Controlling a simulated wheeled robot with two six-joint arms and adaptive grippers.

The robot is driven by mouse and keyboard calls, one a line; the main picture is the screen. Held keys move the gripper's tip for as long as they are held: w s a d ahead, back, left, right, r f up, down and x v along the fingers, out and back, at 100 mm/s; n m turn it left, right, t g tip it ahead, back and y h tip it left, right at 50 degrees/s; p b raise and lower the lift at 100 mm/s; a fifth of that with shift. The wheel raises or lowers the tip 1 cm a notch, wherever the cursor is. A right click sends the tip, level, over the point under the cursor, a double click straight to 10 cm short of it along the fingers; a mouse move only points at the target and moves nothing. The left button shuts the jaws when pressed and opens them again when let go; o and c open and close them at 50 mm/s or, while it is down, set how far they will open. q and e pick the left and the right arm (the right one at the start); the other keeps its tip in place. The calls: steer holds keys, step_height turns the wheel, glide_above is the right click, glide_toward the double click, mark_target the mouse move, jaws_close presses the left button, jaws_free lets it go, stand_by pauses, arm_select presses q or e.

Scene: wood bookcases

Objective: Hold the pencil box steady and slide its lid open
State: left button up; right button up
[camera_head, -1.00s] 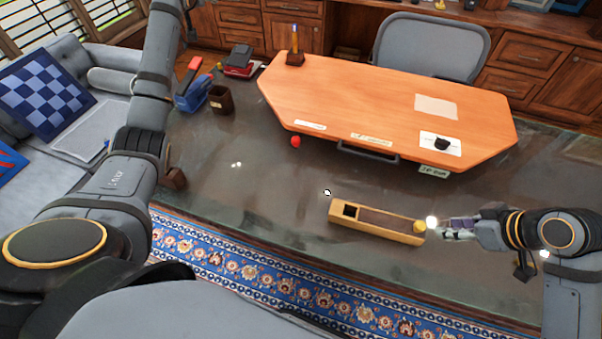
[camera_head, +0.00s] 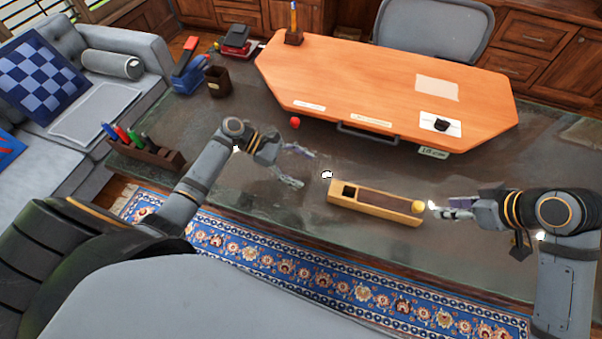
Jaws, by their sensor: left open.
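The pencil box (camera_head: 377,212) is a long, light wooden box lying on the dark stone table. Its brown lid (camera_head: 385,202) covers most of the top, with a dark opening at the left end and a yellow knob (camera_head: 418,207) at the right end. My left gripper (camera_head: 303,166) is open and empty, left of the box and apart from it, fingers pointing right. My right gripper (camera_head: 434,209) is just right of the knob, fingers pointing left at it. The gap between its fingers is too small to make out, and I cannot tell whether it touches the knob.
An orange desk board (camera_head: 385,80) with papers lies behind the box. A small white object (camera_head: 326,174) is near the box's left end. A red ball (camera_head: 294,123), a dark cup (camera_head: 217,81) and a pen holder (camera_head: 150,158) are further left. The table front is clear.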

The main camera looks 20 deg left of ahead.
mark_target(333, 191)
arm_select(q)
steer(key=shift+s+d+f+n+h, duration=0.15)
steer(key=shift+s+d+n+h, duration=0.05)
steer(key=shift+s, duration=0.35)
steer(key=shift+s+d+f+n+h, duration=0.1)
steer(key=shift+s+d+n+h, duration=0.1)
steer(key=shift+s, duration=0.3)
steer(key=x, duration=1)
steer(key=shift+d+f, duration=0.15)
steer(key=shift+d, duration=0.05)
